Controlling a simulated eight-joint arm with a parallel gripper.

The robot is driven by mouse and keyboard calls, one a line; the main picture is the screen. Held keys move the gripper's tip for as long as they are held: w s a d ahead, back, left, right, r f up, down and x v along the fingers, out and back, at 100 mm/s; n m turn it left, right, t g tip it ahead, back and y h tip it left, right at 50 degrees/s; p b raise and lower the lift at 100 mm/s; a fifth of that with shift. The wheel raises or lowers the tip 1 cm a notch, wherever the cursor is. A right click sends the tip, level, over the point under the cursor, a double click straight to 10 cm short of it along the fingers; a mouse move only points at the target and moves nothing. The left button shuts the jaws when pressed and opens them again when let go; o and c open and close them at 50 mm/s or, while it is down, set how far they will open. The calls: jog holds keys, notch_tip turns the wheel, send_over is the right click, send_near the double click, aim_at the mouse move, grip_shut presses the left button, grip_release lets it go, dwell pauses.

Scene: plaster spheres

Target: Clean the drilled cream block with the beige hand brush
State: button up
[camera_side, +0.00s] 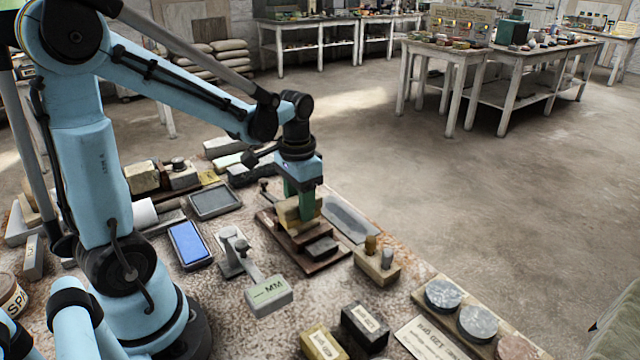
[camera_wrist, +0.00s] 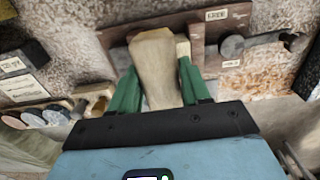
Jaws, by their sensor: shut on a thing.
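My gripper (camera_side: 301,200) has green fingers and is shut on a beige, wood-coloured thing that looks like the hand brush (camera_wrist: 157,62). In the wrist view the brush stands out between the two green fingers (camera_wrist: 158,88). It is over a reddish-brown board (camera_side: 330,263), also seen in the wrist view (camera_wrist: 117,36). A cream piece (camera_wrist: 183,48), perhaps the drilled block, shows just right of the brush on the board. Brush and fingers cover most of it, and no holes can be made out. I cannot tell whether the brush touches it.
A block with two upright pegs (camera_side: 377,266) stands to the right, a grey slab (camera_side: 347,218) behind.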

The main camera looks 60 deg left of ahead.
jog(key=shift+f, duration=0.6)
dwell(0.4)
jog(key=shift+w, duration=0.1)
jog(key=shift+w, duration=1.05)
jog(key=shift+s, duration=0.1)
jog(key=shift+s, duration=2.15)
jog(key=shift+w, duration=0.1)
jog(key=shift+w, duration=2.15)
jog(key=shift+s, duration=0.1)
